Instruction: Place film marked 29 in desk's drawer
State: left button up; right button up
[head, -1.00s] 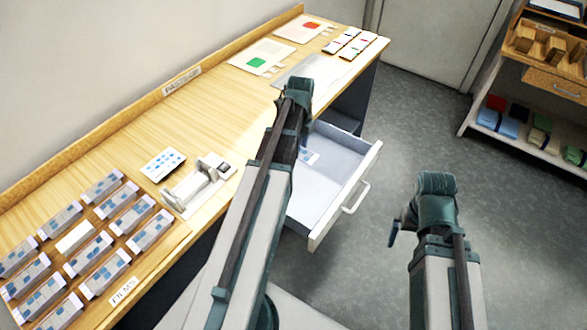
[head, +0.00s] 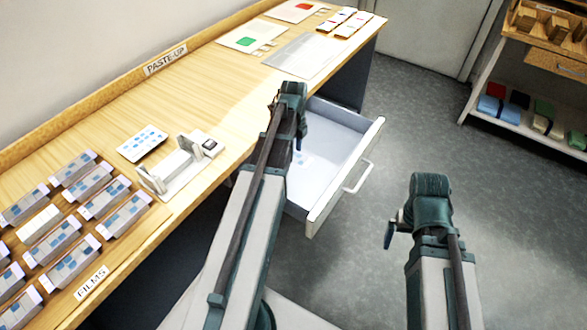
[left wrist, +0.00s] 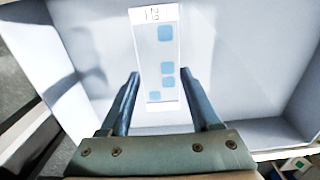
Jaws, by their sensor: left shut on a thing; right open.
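The film marked 29 (left wrist: 155,55) is a pale strip with blue squares and its number at the far end. In the left wrist view it lies between the fingers of my left gripper (left wrist: 161,88), which is shut on it. In the head view the film (head: 302,160) shows faintly over the drawer floor. My left gripper (head: 299,143) points down inside the outline of the desk's open drawer (head: 348,178). I cannot tell whether the film touches the drawer floor. My right gripper (head: 389,236) is open and empty, right of the drawer.
On the desk (head: 225,95) are several film boxes (head: 85,185) by a FILMS label, a blue-dotted card (head: 142,143) and a white device (head: 182,165). Paste-up sheets (head: 245,40) lie farther back. A shelf (head: 530,125) stands right; the floor between is clear.

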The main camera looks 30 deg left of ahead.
aim_at(293, 166)
pick_arm(q)
jog(key=shift+f, duration=0.5)
pick_arm(e)
jog(key=shift+f, duration=0.5)
pick_arm(q)
notch_tip(293, 166, down, 4)
jog(key=b, duration=0.4)
jog(key=shift+r, duration=0.15)
pick_arm(e)
notch_tip(293, 166, down, 4)
jog(key=shift+r, duration=0.15)
pick_arm(q)
jog(key=o, duration=1.3)
notch_tip(293, 166, up, 12)
jog(key=p, duration=1.2)
pick_arm(e)
notch_tip(293, 166, up, 12)
